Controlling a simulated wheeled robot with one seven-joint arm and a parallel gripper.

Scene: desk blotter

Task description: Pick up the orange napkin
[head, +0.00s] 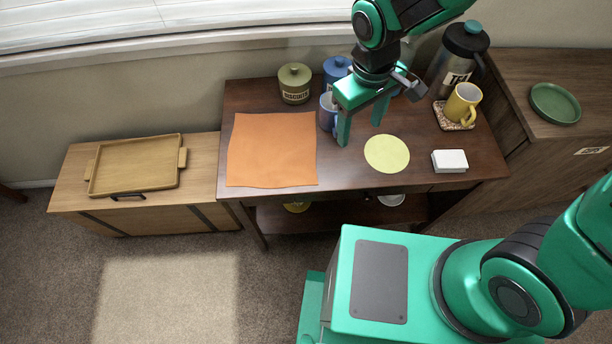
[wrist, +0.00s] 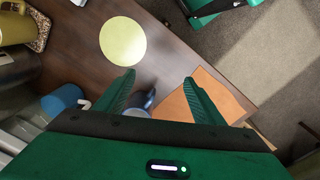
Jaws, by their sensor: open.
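The orange napkin (head: 272,150) lies flat on the left part of the dark wooden table. It also shows in the wrist view (wrist: 212,95), partly behind my right-hand finger. My gripper (head: 360,128) is open with nothing between its fingers. It is above the table, to the right of the napkin and near a blue-grey mug (head: 327,112). In the wrist view my gripper (wrist: 160,80) has both fingers apart, and the mug shows partly between them.
A pale yellow round mat (head: 387,153) and a white box (head: 449,161) lie right of my gripper. Canisters (head: 294,84) stand behind. A yellow mug (head: 462,104) on a coaster and a large flask (head: 460,58) stand at the back right. A tray (head: 135,165) rests on the left cabinet.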

